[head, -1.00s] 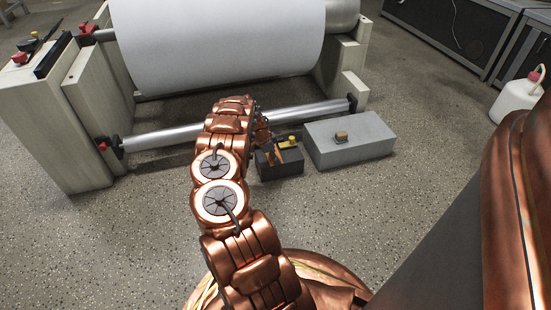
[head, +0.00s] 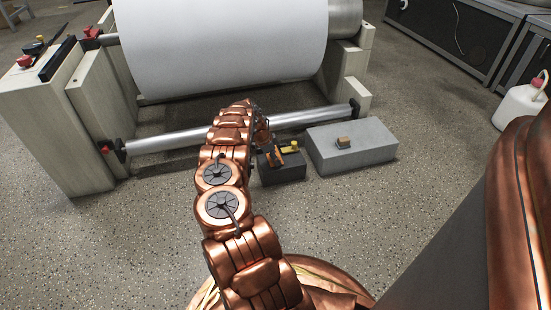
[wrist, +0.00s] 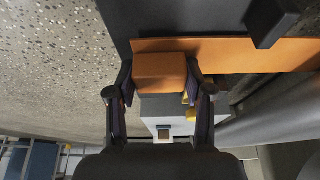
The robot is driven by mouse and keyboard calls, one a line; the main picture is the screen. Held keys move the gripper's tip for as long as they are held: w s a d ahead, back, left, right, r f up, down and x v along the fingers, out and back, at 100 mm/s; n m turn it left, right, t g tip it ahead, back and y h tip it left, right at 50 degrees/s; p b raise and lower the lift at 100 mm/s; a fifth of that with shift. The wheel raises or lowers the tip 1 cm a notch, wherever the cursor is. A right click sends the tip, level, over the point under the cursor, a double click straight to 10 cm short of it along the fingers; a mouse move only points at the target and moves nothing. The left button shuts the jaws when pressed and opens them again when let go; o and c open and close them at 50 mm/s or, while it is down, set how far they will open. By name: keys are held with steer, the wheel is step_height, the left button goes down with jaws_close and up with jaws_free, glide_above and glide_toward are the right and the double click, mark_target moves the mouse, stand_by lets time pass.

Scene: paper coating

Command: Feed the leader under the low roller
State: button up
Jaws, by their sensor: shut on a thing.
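The leader is an orange strip (wrist: 225,54) with a thicker orange tab (wrist: 160,72) at one end. In the wrist view my gripper (wrist: 160,85) is shut on this tab, one dark finger on each side. In the head view my arm hides most of the gripper, and a bit of orange (head: 277,157) shows by the dark box. The low roller (head: 300,117) is a bright metal bar across the machine's front, and my wrist is just in front of it. A grey cylinder (wrist: 280,112) shows at the right of the wrist view. I cannot tell whether the strip touches the roller.
A dark box (head: 284,175) with a yellow piece (head: 291,147) stands on the floor beside my wrist. A grey block (head: 355,152) with a small brown piece (head: 343,142) is to its right. A large white paper roll (head: 225,50) hangs above. Speckled floor in front is clear.

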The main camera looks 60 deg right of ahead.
steer(key=shift+f+p, duration=0.2)
steer(key=shift+p, duration=0.1)
stand_by(0.4)
steer(key=o, duration=1.3)
steer(key=shift+c, duration=0.2)
steer(key=v, duration=1.2)
